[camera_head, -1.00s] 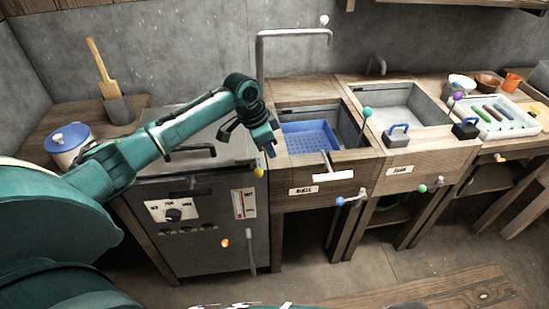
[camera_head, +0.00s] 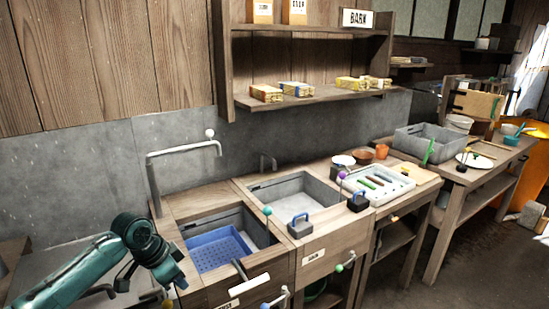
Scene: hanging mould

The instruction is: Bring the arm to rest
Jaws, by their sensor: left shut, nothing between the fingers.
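My left gripper (camera_head: 174,278) is at the lower left of the head view, on the end of my teal arm. It is shut and empty, with its fingers pointing down. It is just left of the sink (camera_head: 257,224) that holds a blue perforated tray (camera_head: 221,250), above the counter's edge. Whether it touches anything below is hard to tell. My right gripper does not show.
A tall bent tap (camera_head: 152,180) rises behind the gripper. A second sink (camera_head: 316,190) and a white tray of coloured bars (camera_head: 392,181) lie to the right. A grey crate (camera_head: 408,143) stands farther off. A shelf (camera_head: 310,98) hangs above.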

